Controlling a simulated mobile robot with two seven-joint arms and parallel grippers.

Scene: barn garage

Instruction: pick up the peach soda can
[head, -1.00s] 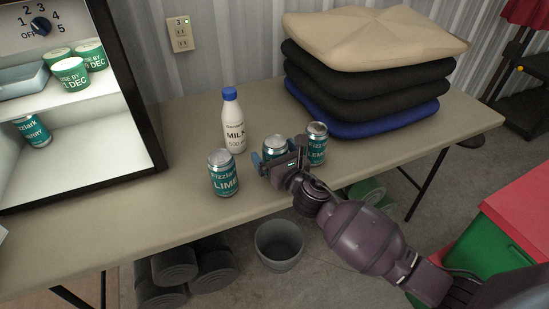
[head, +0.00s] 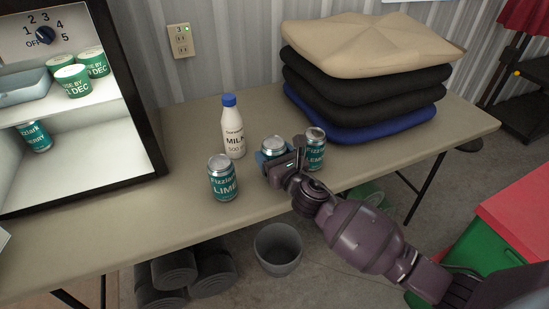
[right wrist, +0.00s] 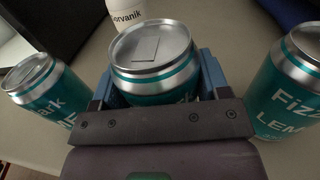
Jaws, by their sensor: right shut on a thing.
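My right gripper (head: 274,160) is shut on a teal soda can (head: 272,145), the middle one of three in a row on the table. The can is upright, with its silver lid showing; the gripper hides its flavour name. In the right wrist view my blue fingers (right wrist: 158,85) clasp this can (right wrist: 155,58) from both sides. A LIME can (head: 222,178) stands to its left and a can reading LEM... (head: 315,150) to its right. No label reading peach is visible. My left gripper is not in view.
A milk bottle (head: 233,128) stands behind the cans. Stacked cushions (head: 365,85) fill the table's back right. An open lit cabinet (head: 85,140) at left holds tubs and a BERRY can (head: 35,136). A grey bin (head: 278,248) is below the table (head: 110,225).

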